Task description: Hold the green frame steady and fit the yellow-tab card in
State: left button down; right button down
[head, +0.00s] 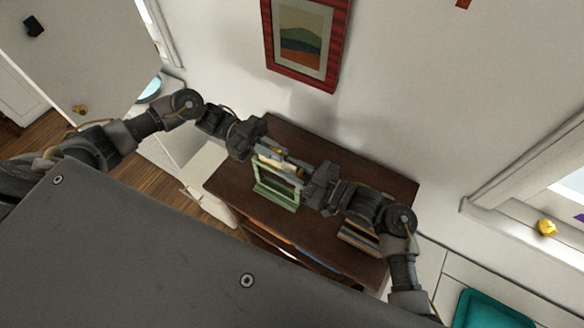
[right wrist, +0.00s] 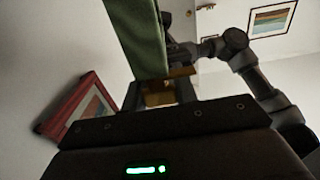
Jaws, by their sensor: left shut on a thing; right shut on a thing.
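The green frame (head: 278,198) stands upright on the dark wooden cabinet top. A pale card with a yellow tab (head: 281,153) shows at the top of the frame; how far it sits inside I cannot tell. My left gripper (head: 262,150) is shut at the frame's upper left, seemingly on the frame, with its fingertips partly hidden. My right gripper (head: 302,172) is shut at the upper right, seemingly on the card's tab. In the right wrist view the yellow-brown tab (right wrist: 160,96) lies between the fingers, and the green frame (right wrist: 136,32) runs close by.
A stack of books (head: 360,238) lies on the cabinet top (head: 395,183) below my right arm. The wall with a red-framed picture (head: 303,40) rises behind. A teal tray (head: 490,310) is at the lower right.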

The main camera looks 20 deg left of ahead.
pick_arm(q)
jog(key=shift+f, duration=1.3)
jog(key=c, duration=1.4)
grip_release()
jog(key=shift+c, duration=0.6)
jog(key=shift+r, duration=0.6)
jog(key=shift+o, duration=1.3)
jog(key=shift+r, duration=2.45)
